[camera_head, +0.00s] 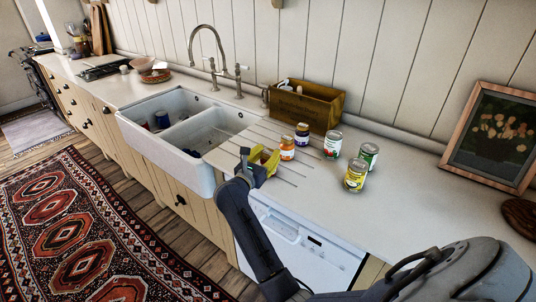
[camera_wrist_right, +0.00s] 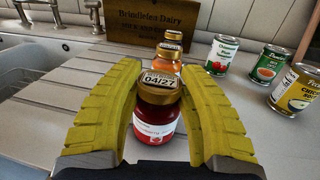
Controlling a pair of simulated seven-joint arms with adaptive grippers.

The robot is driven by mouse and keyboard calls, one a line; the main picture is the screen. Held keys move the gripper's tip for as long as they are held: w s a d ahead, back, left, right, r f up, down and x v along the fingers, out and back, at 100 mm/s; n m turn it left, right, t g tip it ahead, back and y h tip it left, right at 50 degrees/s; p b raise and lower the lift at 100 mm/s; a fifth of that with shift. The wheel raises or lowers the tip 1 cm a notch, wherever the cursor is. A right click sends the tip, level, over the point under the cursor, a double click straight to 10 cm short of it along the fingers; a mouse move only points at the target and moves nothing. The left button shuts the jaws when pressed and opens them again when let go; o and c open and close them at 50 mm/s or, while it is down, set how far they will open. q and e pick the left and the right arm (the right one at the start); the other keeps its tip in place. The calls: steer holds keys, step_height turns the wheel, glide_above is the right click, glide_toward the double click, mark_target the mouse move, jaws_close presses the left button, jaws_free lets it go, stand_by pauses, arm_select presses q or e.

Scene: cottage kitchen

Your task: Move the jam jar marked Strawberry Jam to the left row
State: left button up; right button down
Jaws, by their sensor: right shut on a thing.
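My right gripper (camera_head: 262,161) is over the counter's front edge, left of the jars. In the right wrist view its yellow fingers (camera_wrist_right: 160,85) are shut on a red jam jar (camera_wrist_right: 155,119) with a gold lid marked 04/27. My left gripper is not in view.
A tomato can (camera_head: 333,146), a green can (camera_head: 368,154) and a yellow can (camera_head: 355,177) stand to the right. A wooden crate (camera_head: 304,106) is behind the jars. The double sink (camera_head: 170,130) lies left. A framed picture (camera_head: 492,136) leans at right. The right-hand counter front is clear.

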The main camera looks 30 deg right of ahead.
stand_by(0.3)
steer(key=c, duration=0.8)
jaws_free()
steer(key=shift+f, duration=0.1)
steer(key=shift+c, duration=0.2)
